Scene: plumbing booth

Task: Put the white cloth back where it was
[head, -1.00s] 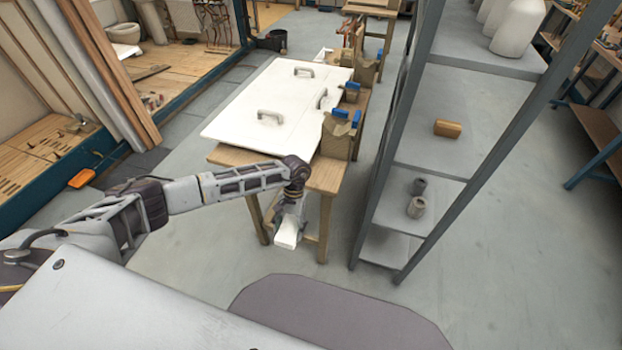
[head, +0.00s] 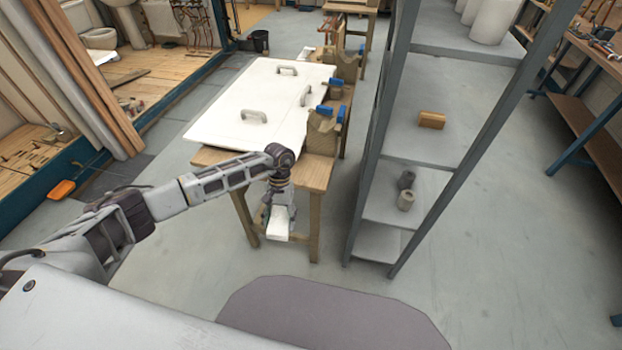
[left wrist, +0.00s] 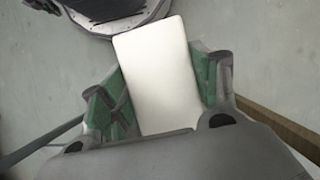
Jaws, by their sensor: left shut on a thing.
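The white cloth (head: 277,226) looks like a folded white block. My left gripper (head: 279,208) is shut on it and points down, holding it in the air in front of the near end of the wooden workbench (head: 313,172). In the left wrist view the cloth (left wrist: 158,75) sits between the two green-padded fingers of the left gripper (left wrist: 160,90), with grey floor behind it. My right gripper is not in view.
A white panel with handles (head: 232,125) covers much of the bench. Wooden blocks with blue-topped tools (head: 323,130) stand at its right edge. A grey metal shelf (head: 390,207) stands close on the right, holding a tan block (head: 432,119) and two grey cylinders. Floor between is clear.

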